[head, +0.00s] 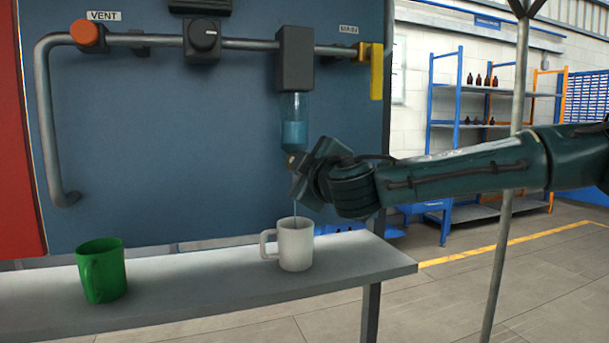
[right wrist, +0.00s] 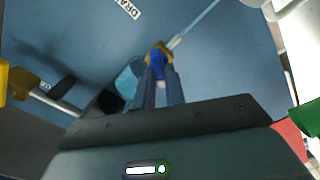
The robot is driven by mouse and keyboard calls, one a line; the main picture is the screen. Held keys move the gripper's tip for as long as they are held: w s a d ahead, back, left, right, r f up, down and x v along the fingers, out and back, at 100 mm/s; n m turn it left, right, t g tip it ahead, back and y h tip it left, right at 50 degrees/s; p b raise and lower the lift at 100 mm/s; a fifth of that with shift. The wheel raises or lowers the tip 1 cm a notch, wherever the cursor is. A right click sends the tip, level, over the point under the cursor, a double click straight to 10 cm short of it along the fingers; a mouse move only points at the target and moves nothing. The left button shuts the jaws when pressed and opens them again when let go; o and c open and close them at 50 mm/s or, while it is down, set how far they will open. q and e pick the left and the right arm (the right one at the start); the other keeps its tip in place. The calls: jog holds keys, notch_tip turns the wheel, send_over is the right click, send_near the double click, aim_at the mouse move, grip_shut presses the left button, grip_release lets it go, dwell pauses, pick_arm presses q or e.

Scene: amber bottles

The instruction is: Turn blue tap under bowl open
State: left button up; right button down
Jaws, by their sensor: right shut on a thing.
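The glass bowl (head: 294,122) with blue liquid hangs under a dark block on the pipe. My right gripper (head: 296,162) is at the tap just below it, coming from the right. In the right wrist view the gripper (right wrist: 159,75) is shut on the blue tap (right wrist: 157,60), whose brass body shows around it. A thin blue stream (head: 294,208) runs from the tap down to the white mug (head: 296,245) below. The stream also shows in the right wrist view (right wrist: 197,22). The gripper hides most of the tap in the head view. My left gripper is not in view.
A green mug (head: 102,270) stands at the left of the grey bench (head: 190,285). On the pipe above are an orange knob (head: 85,33), a black knob (head: 203,38) and a yellow handle (head: 376,70). A thin post (head: 505,230) stands at the right.

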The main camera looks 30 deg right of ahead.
jog(key=shift+n+b, duration=0.5)
jog(key=shift+n, duration=2.7)
jog(key=c, duration=1.5)
grip_release()
jog(key=shift+f, duration=0.1)
jog(key=shift+o, duration=0.2)
